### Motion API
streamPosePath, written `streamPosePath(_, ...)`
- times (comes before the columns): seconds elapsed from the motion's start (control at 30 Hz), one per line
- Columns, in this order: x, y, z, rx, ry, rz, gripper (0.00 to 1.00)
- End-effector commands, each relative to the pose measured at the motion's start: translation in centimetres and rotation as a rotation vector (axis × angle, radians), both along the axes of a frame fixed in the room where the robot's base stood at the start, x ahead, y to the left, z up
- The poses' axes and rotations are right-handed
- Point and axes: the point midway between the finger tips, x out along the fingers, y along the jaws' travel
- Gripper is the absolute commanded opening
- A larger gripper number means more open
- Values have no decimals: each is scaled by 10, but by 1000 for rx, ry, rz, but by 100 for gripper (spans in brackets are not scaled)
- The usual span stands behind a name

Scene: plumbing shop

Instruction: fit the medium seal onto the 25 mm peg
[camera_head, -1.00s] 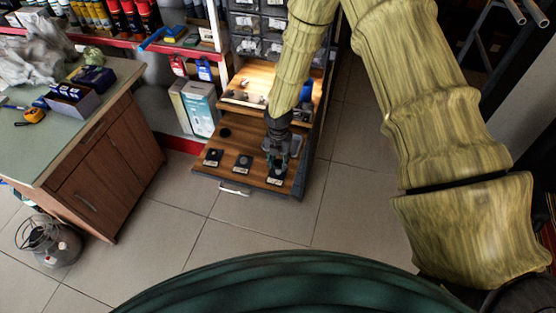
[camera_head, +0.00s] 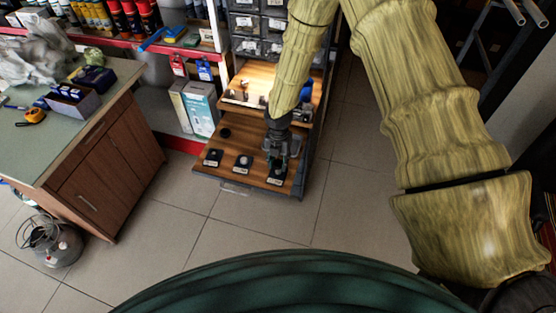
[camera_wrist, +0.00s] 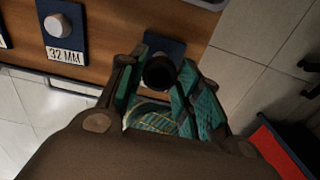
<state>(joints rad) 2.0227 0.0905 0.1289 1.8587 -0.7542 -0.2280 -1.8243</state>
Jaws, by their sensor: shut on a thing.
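My gripper (camera_wrist: 160,78) is shut on a dark round ring-like piece, the seal (camera_wrist: 159,73), held between its green-lined fingers. The seal is over a dark blue base plate (camera_wrist: 178,47); I cannot tell whether it is around a peg or above one, and that plate's label is hidden. In the head view my gripper (camera_head: 280,158) is at the rightmost of three plates near the drawer's front edge. To the left, in the wrist view, a pale peg (camera_wrist: 57,26) stands on a plate labelled 32 MM. The leftmost plate (camera_head: 213,157) has a label too small to read.
The wooden drawer board (camera_head: 210,172) carries the plates; a black ring (camera_head: 225,132) lies at its back left. A lit upper board (camera_head: 262,82) with small parts is behind. A wooden counter (camera_head: 110,165) stands left. The tiled floor (camera_head: 240,215) in front is clear.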

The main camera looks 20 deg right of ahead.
Motion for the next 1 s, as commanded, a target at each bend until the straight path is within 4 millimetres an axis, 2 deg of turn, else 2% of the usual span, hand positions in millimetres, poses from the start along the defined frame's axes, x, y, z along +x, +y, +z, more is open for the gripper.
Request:
streamPosePath(0.03, 0, 0, 0, 0, 0, 0, 24)
streamPosePath(0.07, 0, 0, 0, 0, 0, 0, 39)
streamPosePath(0.1, 0, 0, 0, 0, 0, 0, 43)
streamPosePath(0.47, 0, 0, 2, 0, 0, 0, 43)
streamPosePath(1.0, 0, 0, 33, 0, 0, -1, 43)
